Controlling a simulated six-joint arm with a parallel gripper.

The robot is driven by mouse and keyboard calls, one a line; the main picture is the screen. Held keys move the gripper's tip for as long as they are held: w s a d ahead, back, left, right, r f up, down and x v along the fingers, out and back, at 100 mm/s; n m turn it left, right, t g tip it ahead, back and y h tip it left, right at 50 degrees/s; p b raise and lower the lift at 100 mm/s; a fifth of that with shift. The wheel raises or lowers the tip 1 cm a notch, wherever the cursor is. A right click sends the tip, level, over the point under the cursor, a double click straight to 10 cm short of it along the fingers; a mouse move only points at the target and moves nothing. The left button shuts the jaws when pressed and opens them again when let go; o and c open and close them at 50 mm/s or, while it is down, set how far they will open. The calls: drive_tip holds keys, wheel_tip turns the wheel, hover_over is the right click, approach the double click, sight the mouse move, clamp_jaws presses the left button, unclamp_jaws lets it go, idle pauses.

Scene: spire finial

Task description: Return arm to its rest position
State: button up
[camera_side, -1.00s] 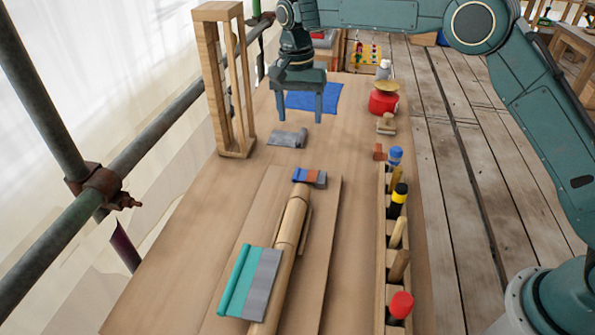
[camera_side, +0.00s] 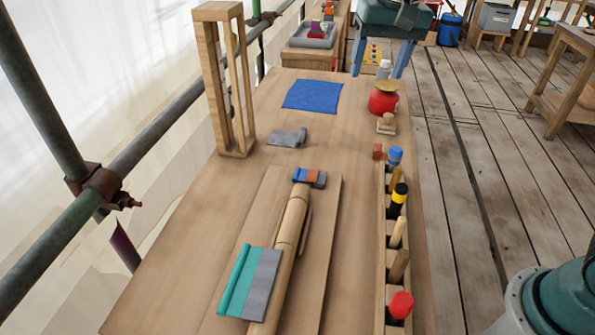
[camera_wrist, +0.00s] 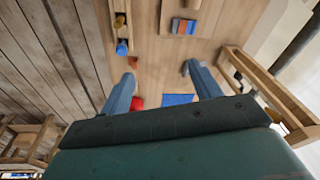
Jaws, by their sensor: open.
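My gripper (camera_side: 383,58) is open and empty at the top of the side view, above the far right end of the workbench (camera_side: 190,215). Its two blue-grey fingers point down and stand well apart. In the wrist view my gripper (camera_wrist: 160,75) shows both fingers spread with nothing between them but bench far below. Most of my arm is out of the side view; only a base part shows at the lower right. A blue cloth (camera_side: 312,96) lies flat on the bench, left of my gripper in the side view.
A tall wooden frame (camera_side: 218,80) stands at the bench's left edge. A red pot (camera_side: 383,102) stands near the right edge, close below my gripper in the picture. A tool rack (camera_side: 381,265) holds several handled tools. A wooden roll (camera_side: 290,225) lies mid-bench. Plank floor is open at right.

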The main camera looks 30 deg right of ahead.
drive_tip(key=s+d+f+n+t, duration=0.1)
drive_tip(key=s+d+n, duration=0.1)
drive_tip(key=s, duration=1.1)
drive_tip(key=s+d+f+n+t, duration=0.2)
drive_tip(key=s+d+n, duration=0.1)
drive_tip(key=s, duration=1)
drive_tip(key=shift+d+f+t, duration=0.15)
drive_tip(key=shift+d+t, duration=0.1)
drive_tip(key=shift+t, duration=0.05)
